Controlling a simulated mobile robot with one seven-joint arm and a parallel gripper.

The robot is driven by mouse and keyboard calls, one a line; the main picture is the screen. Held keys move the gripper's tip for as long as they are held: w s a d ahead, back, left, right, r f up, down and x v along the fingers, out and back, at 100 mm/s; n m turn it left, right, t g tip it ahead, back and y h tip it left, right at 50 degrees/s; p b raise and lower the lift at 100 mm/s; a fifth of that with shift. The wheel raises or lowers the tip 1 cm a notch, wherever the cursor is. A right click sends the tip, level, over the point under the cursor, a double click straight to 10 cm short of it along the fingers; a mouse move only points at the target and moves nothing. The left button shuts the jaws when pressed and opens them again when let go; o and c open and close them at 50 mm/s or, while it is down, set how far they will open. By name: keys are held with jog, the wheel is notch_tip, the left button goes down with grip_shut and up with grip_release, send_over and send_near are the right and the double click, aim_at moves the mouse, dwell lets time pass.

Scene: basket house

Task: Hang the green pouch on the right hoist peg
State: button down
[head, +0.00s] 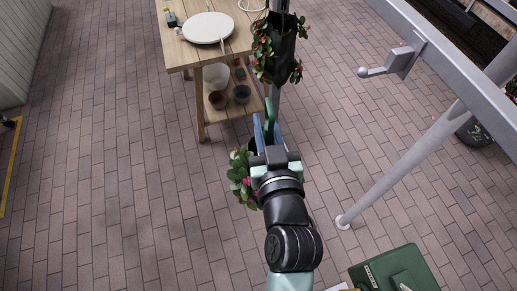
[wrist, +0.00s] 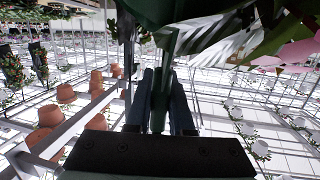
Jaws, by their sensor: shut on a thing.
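My gripper (head: 267,132) is shut on the upright green strap of the green pouch (head: 268,113). Leaves with pink-red flowers show to the left of and below the gripper; most of the pouch is hidden behind my arm. In the wrist view the fingers (wrist: 160,95) close on the green strap, and the dark green pouch (wrist: 165,12) fills the top. The right hoist peg (head: 374,72) is a bare grey rod with a rounded tip, on a bracket of the slanting metal beam. It is up and to the right of my gripper, well apart from it.
A dark pouch (head: 284,48) with red-flowered plants hangs at the top centre by a grey post. A wooden table (head: 180,52) with a round white board stands upper left. A slanted grey strut (head: 395,175) reaches the brick floor at right. A green box (head: 385,268) lies lower right.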

notch_tip(320, 180, up, 8)
jog(key=d+p, duration=0.1)
jog(key=d, duration=0.2)
jog(key=w+d, duration=0.2)
jog(key=d, duration=0.5)
jog(key=shift+w+d+f+b, duration=0.3)
jog(key=shift+b, duration=0.15)
dwell(0.6)
jog(key=shift+d, duration=0.25)
dwell(0.3)
jog(key=shift+w+d+b, duration=0.25)
jog(key=shift+w+d, duration=0.05)
jog(key=shift+d, duration=0.4)
jog(key=shift+w+d+b, duration=0.25)
jog(key=shift+w+d, duration=0.05)
jog(key=shift+d, duration=0.4)
jog(key=shift+d, duration=0.15)
jog(key=shift+w+d, duration=0.3)
jog(key=shift+d, duration=0.3)
